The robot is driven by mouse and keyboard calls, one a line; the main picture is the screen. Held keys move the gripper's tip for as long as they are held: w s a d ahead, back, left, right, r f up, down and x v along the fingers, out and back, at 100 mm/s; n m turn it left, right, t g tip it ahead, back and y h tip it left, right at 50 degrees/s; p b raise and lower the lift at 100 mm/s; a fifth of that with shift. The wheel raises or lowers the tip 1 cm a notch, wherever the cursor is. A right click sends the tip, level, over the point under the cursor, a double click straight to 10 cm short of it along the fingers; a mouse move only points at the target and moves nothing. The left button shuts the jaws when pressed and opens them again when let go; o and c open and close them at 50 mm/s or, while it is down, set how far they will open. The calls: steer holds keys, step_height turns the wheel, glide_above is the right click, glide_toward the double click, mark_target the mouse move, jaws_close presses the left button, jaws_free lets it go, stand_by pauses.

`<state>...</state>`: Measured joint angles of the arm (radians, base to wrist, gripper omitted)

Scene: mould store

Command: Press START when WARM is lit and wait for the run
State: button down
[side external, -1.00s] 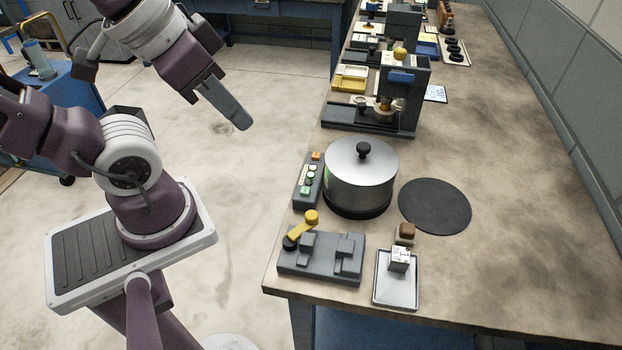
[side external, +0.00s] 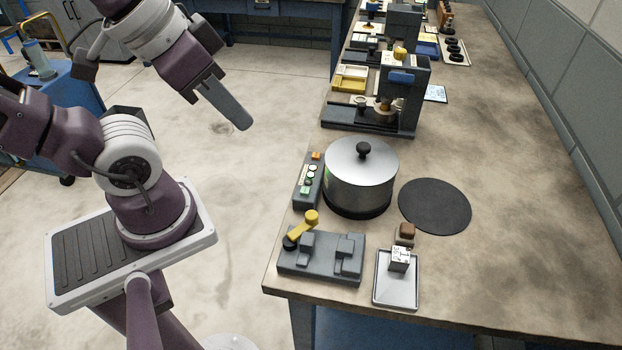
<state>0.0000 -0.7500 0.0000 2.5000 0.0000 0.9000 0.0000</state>
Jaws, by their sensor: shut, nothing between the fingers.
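A narrow grey control panel (side external: 300,200) lies on the bench just left of a steel pot with a lid (side external: 360,178). It carries an orange piece (side external: 316,156) at its far end, small pale round parts along the middle and a green button (side external: 305,190) near its front end. The lettering is too small to read, so I cannot tell which is START or whether WARM is lit. My gripper (side external: 241,124) is shut and empty, in the air left of the bench, well apart from the panel.
A grey fixture with a yellow-knobbed lever (side external: 345,266) stands in front of the panel. A tray (side external: 396,295) with a small marked white block (side external: 399,257) is beside it. A black round mat (side external: 435,206) lies right of the pot. A dark press (side external: 415,110) stands behind.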

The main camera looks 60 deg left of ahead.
stand_by(0.5)
steer(key=w+a+m+t+y, duration=0.1)
steer(key=w+a+m+t, duration=0.2)
steer(key=w+a+m, duration=0.5)
steer(key=w+a+m+t, duration=0.2)
steer(key=w+m+t, duration=0.1)
steer(key=w, duration=0.9)
steer(key=m+g+h, duration=0.8)
steer(key=m+h, duration=0.2)
steer(key=m, duration=0.2)
glide_above(305, 191)
steer(key=a, duration=0.1)
step_height(305, 191, down, 10)
steer(key=shift+s+a+f, duration=0.1)
steer(key=shift+a, duration=0.05)
steer(key=shift+f, duration=0.1)
steer(key=shift+f, duration=4.3)
